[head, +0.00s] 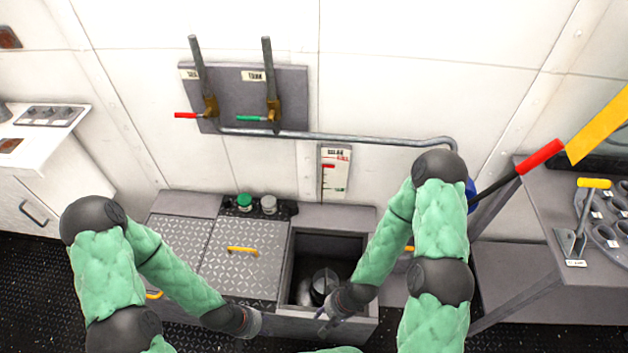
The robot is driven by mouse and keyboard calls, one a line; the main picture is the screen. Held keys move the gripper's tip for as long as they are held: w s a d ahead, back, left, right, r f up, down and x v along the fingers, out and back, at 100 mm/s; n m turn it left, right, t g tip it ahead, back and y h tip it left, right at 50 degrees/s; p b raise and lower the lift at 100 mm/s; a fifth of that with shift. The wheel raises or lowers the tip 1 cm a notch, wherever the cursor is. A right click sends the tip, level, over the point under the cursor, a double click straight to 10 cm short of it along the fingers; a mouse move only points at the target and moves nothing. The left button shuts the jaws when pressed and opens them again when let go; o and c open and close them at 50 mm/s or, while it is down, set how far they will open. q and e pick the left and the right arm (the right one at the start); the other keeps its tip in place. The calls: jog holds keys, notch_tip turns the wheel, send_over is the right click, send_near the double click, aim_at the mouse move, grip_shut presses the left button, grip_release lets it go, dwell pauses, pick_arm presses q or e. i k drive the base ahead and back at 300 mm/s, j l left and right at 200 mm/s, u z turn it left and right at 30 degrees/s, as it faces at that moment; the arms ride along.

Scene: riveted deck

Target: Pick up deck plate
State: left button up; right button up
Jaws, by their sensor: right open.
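A tread-patterned deck plate (238,272) with a yellow handle (243,250) covers the middle of a grey box. A second tread plate (185,240) lies to its left, partly hidden by my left arm; a yellow handle (153,294) shows near its front. My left gripper (254,326) is low in front of the middle plate, apart from its handle; its fingers are too small to read. My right gripper (324,322) is open and empty at the front edge of the open bay (292,262). Another bit of yellow handle (410,248) shows behind my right arm.
A round metal thing (322,284) sits inside the open bay. Green- and grey-topped jars (256,203) stand behind the plates. Valves and a pipe (340,138) are on the wall. A grey bench (530,215) with tools stands right, a white cabinet (45,165) left.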

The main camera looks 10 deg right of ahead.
aim_at(243, 258)
jog(key=k, duration=0.5)
jog(key=i+j, duration=0.15)
jog(key=j, duration=0.25)
jog(key=i+j, duration=0.15)
jog(key=j, duration=0.25)
jog(key=i+j, duration=0.1)
jog(key=j, duration=0.3)
jog(key=i+j, duration=0.15)
jog(key=j, duration=0.25)
jog(key=i+j, duration=0.15)
jog(key=j, duration=0.25)
jog(key=i+j, duration=0.15)
jog(key=j, duration=0.25)
jog(key=i+j, duration=0.15)
jog(key=j, duration=0.2)
jog(key=j+u, duration=0.05)
